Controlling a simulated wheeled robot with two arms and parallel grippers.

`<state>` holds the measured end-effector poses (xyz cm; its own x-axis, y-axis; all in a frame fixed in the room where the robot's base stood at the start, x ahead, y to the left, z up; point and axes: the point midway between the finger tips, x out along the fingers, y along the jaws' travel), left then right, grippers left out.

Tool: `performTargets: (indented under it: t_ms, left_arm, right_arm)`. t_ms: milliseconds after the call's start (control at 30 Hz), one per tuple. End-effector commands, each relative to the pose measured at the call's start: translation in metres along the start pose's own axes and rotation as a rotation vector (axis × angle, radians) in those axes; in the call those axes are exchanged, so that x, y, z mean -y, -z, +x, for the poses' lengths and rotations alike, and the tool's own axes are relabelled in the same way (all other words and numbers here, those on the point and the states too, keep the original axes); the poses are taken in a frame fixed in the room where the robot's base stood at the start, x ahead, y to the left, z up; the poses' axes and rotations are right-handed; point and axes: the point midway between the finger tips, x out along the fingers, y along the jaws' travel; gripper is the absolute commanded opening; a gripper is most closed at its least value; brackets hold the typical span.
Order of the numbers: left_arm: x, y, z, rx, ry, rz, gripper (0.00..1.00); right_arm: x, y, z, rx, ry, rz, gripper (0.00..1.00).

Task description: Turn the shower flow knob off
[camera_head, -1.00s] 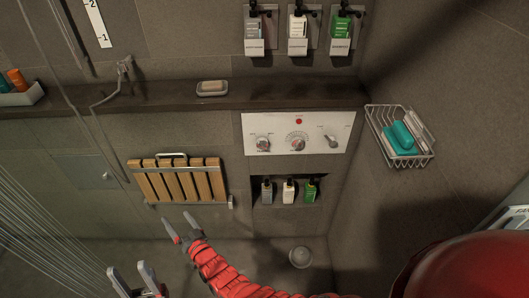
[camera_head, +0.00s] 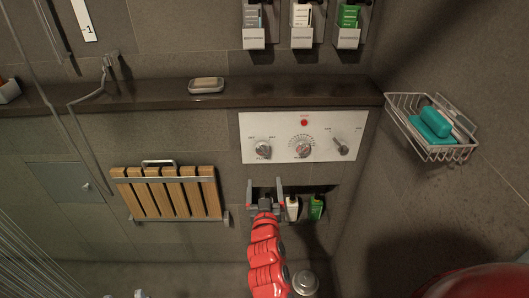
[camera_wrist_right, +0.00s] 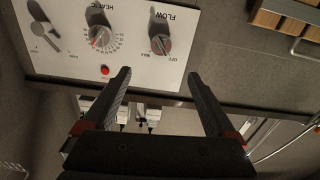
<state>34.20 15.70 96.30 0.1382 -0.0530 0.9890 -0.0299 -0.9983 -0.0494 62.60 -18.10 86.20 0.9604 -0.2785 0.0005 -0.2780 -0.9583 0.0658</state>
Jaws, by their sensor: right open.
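The flow knob (camera_head: 263,150) is the left dial on the white control panel (camera_head: 283,122). In the right wrist view the panel appears upside down, with the flow knob (camera_wrist_right: 160,45) labelled FLOW. My right gripper (camera_head: 265,186) is open and empty, just below the flow knob in the head view, in front of the bottle niche. In the right wrist view its two fingers (camera_wrist_right: 160,74) are spread, with the knob between and beyond their tips, apart from them. Only the tips of my left gripper (camera_head: 138,294) show at the bottom edge.
A heat dial (camera_head: 303,149), a lever (camera_head: 341,146) and a red button (camera_head: 304,123) share the panel. A stone ledge (camera_head: 150,98) runs above. Bottles (camera_head: 316,207) stand in the niche below. A folded wooden seat (camera_head: 165,193) is left, a wire basket (camera_head: 430,150) right.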

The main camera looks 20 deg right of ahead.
Motion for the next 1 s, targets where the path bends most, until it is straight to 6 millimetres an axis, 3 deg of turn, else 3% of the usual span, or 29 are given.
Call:
performTargets:
  t_ms: [333,600,800,1000]
  left_arm:
    - [0.001,0.002,0.013,0.0,0.0,0.0,0.5]
    - [0.001,0.002,0.012,0.0,0.0,0.0,0.5]
    - [0.0,0.001,0.008,0.0,0.0,0.0,0.5]
    - [0.0,0.001,0.008,0.0,0.0,0.0,0.5]
  right_arm:
    - [0.002,0.006,0.076,-0.003,0.008,-0.001,0.91]
    - [0.004,0.004,0.129,-0.001,0.016,-0.003,0.91]
    - [0.002,0.003,0.151,0.002,0.014,-0.004,0.91]
    - [0.0,0.004,0.158,0.002,0.012,-0.003,0.91]
